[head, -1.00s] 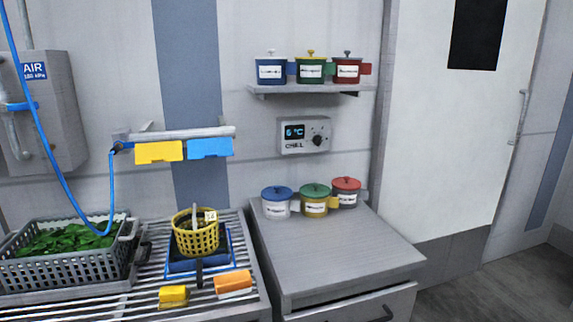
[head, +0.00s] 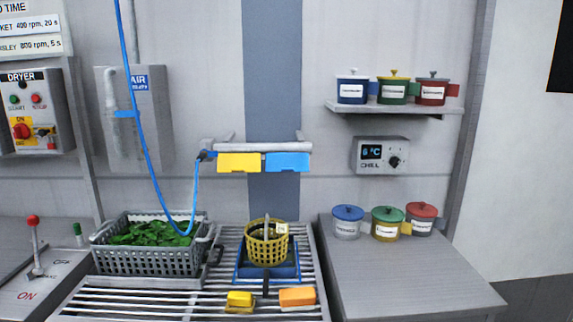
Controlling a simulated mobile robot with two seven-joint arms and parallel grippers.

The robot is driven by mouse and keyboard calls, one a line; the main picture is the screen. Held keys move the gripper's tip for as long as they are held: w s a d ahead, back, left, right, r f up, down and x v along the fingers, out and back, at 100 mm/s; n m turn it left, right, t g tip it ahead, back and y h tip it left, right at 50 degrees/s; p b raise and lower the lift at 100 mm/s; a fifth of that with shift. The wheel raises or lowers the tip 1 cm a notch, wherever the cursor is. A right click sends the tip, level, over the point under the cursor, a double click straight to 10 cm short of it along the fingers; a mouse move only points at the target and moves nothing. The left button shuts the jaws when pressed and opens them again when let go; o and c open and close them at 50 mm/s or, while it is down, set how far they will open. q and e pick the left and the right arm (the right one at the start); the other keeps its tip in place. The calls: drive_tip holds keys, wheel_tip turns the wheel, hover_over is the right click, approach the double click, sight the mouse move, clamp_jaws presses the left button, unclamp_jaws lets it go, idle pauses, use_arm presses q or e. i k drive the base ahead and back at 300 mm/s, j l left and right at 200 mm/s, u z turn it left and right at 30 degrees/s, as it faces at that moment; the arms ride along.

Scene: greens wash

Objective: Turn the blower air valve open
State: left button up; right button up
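The blower air station is a grey box (head: 150,120) on the wall, with a blue AIR label (head: 139,83). A pale vertical pipe runs on its left side, with a blue piece (head: 126,114) across it that looks like the valve handle. The handle lies roughly level, across the pipe. A blue hose (head: 148,160) hangs in front of the box and loops up to a grey blower bar (head: 262,147) with yellow and blue flaps under it. Neither of my grippers is in view.
A grey crate of greens (head: 150,262) and a yellow basket (head: 267,246) stand on the slatted rack. Yellow and orange blocks lie at its front. A dryer panel (head: 35,110) and a red-knobbed lever (head: 34,245) are at left. The right counter (head: 400,280) has free room.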

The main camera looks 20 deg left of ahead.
sight(116, 113)
drive_tip(key=u, duration=1.4)
